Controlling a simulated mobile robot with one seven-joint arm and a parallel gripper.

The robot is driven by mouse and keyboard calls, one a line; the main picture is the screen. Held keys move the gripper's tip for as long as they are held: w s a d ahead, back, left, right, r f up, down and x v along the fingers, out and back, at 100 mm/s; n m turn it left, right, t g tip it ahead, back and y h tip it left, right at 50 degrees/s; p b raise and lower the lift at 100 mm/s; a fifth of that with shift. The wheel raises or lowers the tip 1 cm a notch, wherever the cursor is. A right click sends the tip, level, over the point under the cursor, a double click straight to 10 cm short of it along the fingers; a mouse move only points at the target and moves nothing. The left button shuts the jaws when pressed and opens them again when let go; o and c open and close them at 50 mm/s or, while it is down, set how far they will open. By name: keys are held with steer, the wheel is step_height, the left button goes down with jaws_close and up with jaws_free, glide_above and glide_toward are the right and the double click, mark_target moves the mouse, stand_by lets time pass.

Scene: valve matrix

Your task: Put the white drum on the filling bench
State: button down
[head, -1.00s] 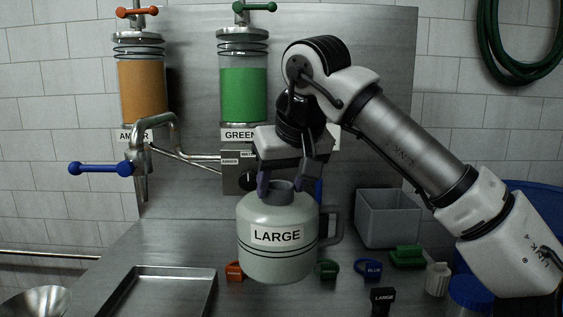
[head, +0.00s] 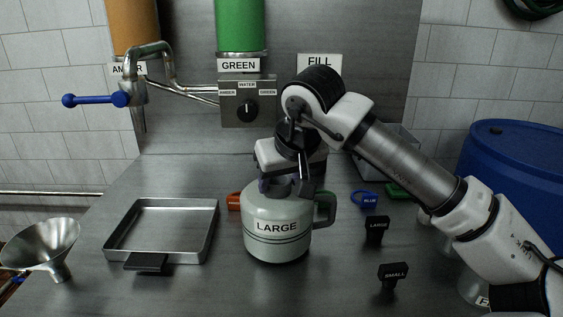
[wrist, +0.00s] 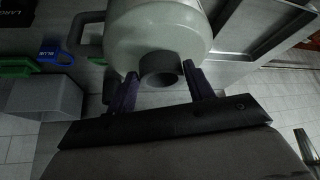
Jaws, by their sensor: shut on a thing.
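The white drum (head: 277,241) is a pale, rounded vessel labelled LARGE, with a side handle on its right and dark bands round its body. It is upright at the middle of the grey metal filling bench (head: 190,292). Its base looks at or just above the bench top; I cannot tell whether it touches. My gripper (head: 284,186) is over its top, shut on its neck. In the wrist view, the fingers lie on either side of the neck of the drum (wrist: 155,32).
A metal tray (head: 160,232) and a funnel (head: 42,247) are to the left. LARGE (head: 376,229) and SMALL (head: 393,275) black tags, and a blue tag (head: 369,200), are to the right. A blue barrel (head: 515,165) stands at far right. The front bench is clear.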

steer(key=shift+f, duration=0.1)
steer(key=shift+f, duration=0.2)
steer(key=c, duration=0.6)
jaws_free()
steer(key=shift+r, duration=0.1)
steer(key=v, duration=1.2)
steer(key=shift+b, duration=0.4)
